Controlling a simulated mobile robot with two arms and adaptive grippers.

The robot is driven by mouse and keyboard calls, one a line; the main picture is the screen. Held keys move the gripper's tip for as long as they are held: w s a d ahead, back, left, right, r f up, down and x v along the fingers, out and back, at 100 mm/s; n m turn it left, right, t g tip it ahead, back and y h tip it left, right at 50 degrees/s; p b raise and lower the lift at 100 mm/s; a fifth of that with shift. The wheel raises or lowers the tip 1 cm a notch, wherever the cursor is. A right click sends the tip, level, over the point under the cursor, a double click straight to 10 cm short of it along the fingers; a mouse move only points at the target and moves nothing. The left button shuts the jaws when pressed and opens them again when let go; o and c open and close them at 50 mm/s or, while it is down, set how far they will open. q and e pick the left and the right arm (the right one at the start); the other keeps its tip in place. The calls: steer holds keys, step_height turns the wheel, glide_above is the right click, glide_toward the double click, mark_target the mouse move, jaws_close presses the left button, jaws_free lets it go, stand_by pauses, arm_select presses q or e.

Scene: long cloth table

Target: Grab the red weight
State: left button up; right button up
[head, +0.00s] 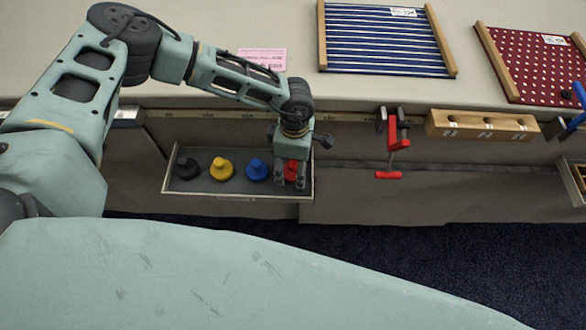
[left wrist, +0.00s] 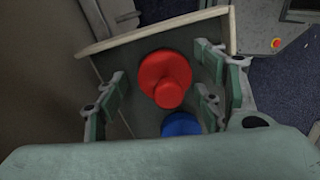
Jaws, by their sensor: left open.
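The red weight (head: 291,168) stands at the right end of an open drawer (head: 235,192) in the head view, partly hidden by my left gripper. My left gripper (head: 290,184) is above it, pointing down, with its fingers open. In the left wrist view the red weight (left wrist: 166,78), a round disc with a knob, lies between the spread fingers of the left gripper (left wrist: 160,88), with gaps on both sides. A blue weight (head: 257,169) stands beside it in the drawer and partly shows in the left wrist view (left wrist: 181,125). My right gripper is not in view.
A yellow weight (head: 221,168) and a black weight (head: 187,167) stand further left in the drawer. The drawer's right wall is close to the red weight. A red clamp (head: 392,145) and wooden block (head: 482,125) are on the table edge. Striped and dotted cloth frames lie on the table.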

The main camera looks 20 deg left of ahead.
arm_select(q)
jaws_close()
stand_by(0.6)
steer(key=shift+r, duration=0.1)
